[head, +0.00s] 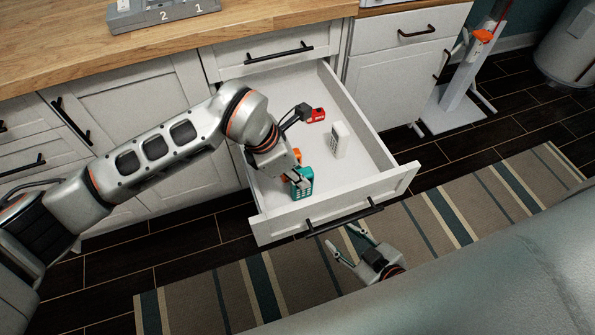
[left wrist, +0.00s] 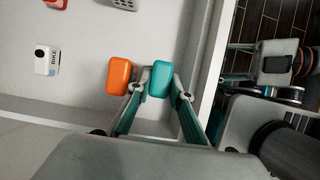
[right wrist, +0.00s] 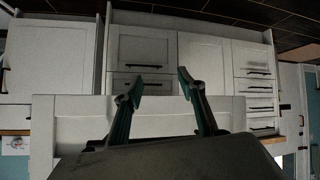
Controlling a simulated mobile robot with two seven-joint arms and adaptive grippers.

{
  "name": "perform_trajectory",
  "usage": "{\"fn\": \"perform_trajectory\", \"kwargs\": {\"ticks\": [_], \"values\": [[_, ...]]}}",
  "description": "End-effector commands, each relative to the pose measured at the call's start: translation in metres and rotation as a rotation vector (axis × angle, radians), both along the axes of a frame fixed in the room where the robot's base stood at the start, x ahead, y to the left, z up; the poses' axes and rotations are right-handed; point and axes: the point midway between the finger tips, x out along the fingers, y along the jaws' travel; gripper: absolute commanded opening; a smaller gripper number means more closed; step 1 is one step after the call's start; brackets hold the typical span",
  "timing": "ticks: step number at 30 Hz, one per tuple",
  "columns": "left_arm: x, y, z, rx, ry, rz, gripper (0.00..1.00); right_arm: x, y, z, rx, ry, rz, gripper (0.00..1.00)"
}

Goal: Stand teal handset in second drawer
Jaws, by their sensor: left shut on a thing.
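The teal handset (head: 304,187) is upright inside the open second drawer (head: 392,183), near its front left. My left gripper (head: 296,178) reaches down into the drawer and is shut on it. In the left wrist view the teal handset (left wrist: 160,81) shows its top end between the two fingertips. I cannot tell whether its lower end touches the drawer floor. An orange handset (left wrist: 119,77) stands just beside it, outside the left finger. My right gripper (head: 345,240) is open and empty, outside the drawer front above the rug.
A white handset (head: 338,140) stands and a red handset (head: 316,115) lies farther back in the drawer. A small white box (left wrist: 47,60) shows in the left wrist view. The closed top drawer (head: 265,50) is above.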

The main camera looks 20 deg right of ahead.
Motion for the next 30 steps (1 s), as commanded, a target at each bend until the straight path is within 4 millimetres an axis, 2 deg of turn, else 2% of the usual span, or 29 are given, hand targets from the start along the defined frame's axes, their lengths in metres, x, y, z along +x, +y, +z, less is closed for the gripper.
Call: {"fn": "perform_trajectory", "kwargs": {"ticks": [7, 8, 20, 23, 30], "values": [[0.000, 0.000, -0.001, 0.000, -0.001, -0.001, 0.00, 0.000, 0.000, 0.001, 0.000, -0.001, 0.001, 0.40], [0.000, 0.000, -0.001, 0.000, -0.001, -0.001, 0.27, 0.000, 0.000, 0.001, 0.000, -0.001, 0.001, 0.40], [0.001, 0.001, 0.004, 0.000, -0.002, 0.000, 0.27, -0.003, 0.001, -0.002, 0.004, 0.008, -0.004, 0.40], [0.002, 0.005, 0.016, 0.000, -0.007, 0.000, 0.27, -0.001, 0.001, 0.002, 0.005, 0.002, -0.008, 0.40], [0.002, 0.024, 0.061, 0.000, -0.012, 0.000, 0.27, -0.004, -0.002, 0.003, -0.001, 0.011, -0.014, 0.40]]}}
